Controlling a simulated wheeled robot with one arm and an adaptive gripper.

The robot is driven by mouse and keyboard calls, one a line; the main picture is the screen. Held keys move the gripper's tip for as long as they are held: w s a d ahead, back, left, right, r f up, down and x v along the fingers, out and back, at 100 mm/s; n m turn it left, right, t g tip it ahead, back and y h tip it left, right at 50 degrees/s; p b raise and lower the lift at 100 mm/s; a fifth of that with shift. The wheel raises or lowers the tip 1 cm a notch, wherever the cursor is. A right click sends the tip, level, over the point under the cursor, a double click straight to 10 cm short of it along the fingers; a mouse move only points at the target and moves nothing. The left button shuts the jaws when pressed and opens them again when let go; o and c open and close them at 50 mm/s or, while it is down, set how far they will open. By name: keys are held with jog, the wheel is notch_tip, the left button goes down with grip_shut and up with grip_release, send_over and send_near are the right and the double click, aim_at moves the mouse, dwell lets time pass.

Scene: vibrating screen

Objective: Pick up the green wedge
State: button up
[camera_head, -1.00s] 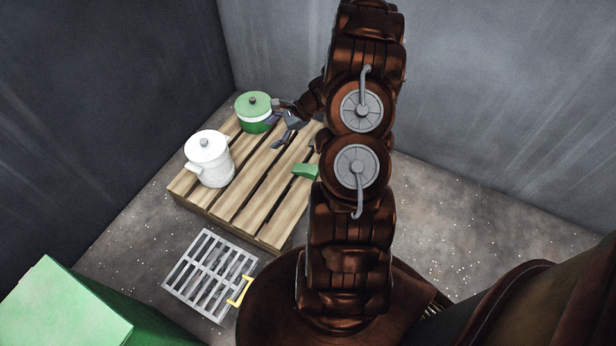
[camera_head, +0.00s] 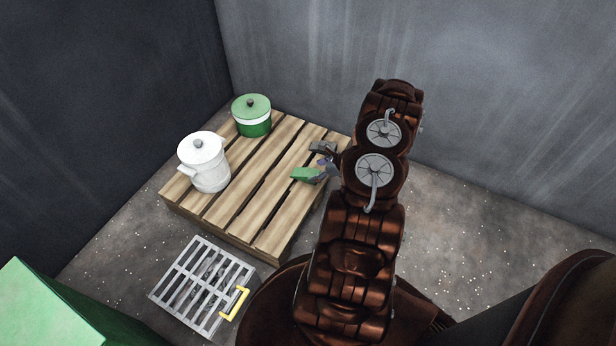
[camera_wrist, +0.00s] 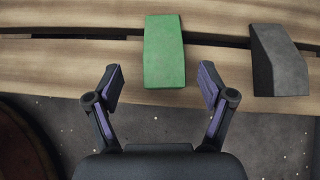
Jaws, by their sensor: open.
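The green wedge (camera_head: 305,174) lies on the wooden pallet (camera_head: 283,218) near its right side. In the wrist view the green wedge (camera_wrist: 164,52) lies ahead of my gripper (camera_wrist: 160,85), lined up with the gap between the two fingers. My gripper is open and nothing is between its fingertips. In the head view my gripper (camera_head: 328,168) is at the right edge of the pallet, close beside the wedge, partly hidden by my arm.
A dark grey wedge (camera_wrist: 277,62) lies on the pallet to the right of the green one. A white pot (camera_head: 208,165) and a green lidded pot (camera_head: 252,118) stand on the pallet's left part. A metal grate with yellow handle (camera_head: 237,303) is on the floor.

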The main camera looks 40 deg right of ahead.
aim_at(309, 172)
jog(key=shift+w+d+b+x, duration=0.15)
jog(key=shift+b+x, duration=0.4)
jog(key=shift+x, duration=0.8)
jog(key=shift+w+d+b+x, duration=0.1)
jog(key=shift+b+x, duration=0.4)
jog(key=shift+x, duration=0.85)
jog(key=shift+r, duration=0.15)
jog(key=shift+c, duration=0.2)
jog(key=shift+a, duration=0.1)
jog(key=c, duration=1.2)
